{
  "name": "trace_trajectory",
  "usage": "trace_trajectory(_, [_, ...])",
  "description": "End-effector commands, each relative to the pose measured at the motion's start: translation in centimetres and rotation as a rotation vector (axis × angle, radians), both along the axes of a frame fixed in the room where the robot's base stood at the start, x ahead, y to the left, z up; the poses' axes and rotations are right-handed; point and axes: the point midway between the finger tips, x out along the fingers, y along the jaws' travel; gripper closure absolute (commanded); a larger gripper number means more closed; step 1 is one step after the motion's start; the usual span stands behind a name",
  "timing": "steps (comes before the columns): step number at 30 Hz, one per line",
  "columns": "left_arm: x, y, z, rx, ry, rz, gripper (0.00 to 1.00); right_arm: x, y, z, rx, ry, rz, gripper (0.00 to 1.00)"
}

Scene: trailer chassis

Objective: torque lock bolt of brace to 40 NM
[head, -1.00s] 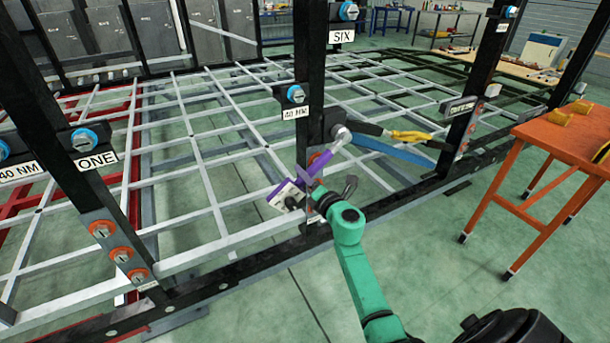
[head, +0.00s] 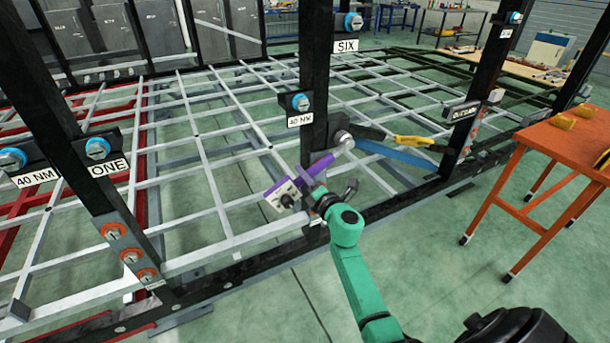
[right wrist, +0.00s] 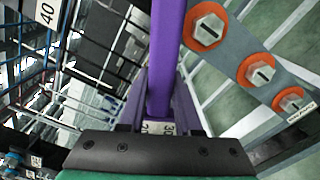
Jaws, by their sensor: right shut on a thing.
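My right gripper (head: 312,188) is shut on a purple torque wrench (head: 322,165) in front of the middle black post (head: 315,60). The wrench's white display box (head: 283,194) points to the lower left and its metal head (head: 344,140) to the upper right, by a dark bracket on the post. I cannot tell whether the head sits on a bolt. A blue-ringed bolt (head: 301,102) with a 40 NM label (head: 300,120) is above. In the right wrist view, the purple shaft (right wrist: 166,60) runs between my fingers. My left gripper is not in view.
Yellow-handled pliers (head: 413,141) and a blue bar (head: 395,155) stick out right of the post. Orange-washered bolts (head: 131,256) line the left post; others (right wrist: 258,70) show beside the wrench in the right wrist view. An orange table (head: 565,140) stands at the right.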

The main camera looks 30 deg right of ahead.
Motion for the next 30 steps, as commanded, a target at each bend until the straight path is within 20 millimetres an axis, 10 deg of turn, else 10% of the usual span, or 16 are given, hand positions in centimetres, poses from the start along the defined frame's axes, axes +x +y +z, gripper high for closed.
trace_trajectory(30, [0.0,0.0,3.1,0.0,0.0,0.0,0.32,0.0,0.9,2.6,0.159,-0.007,0.001,1.0])
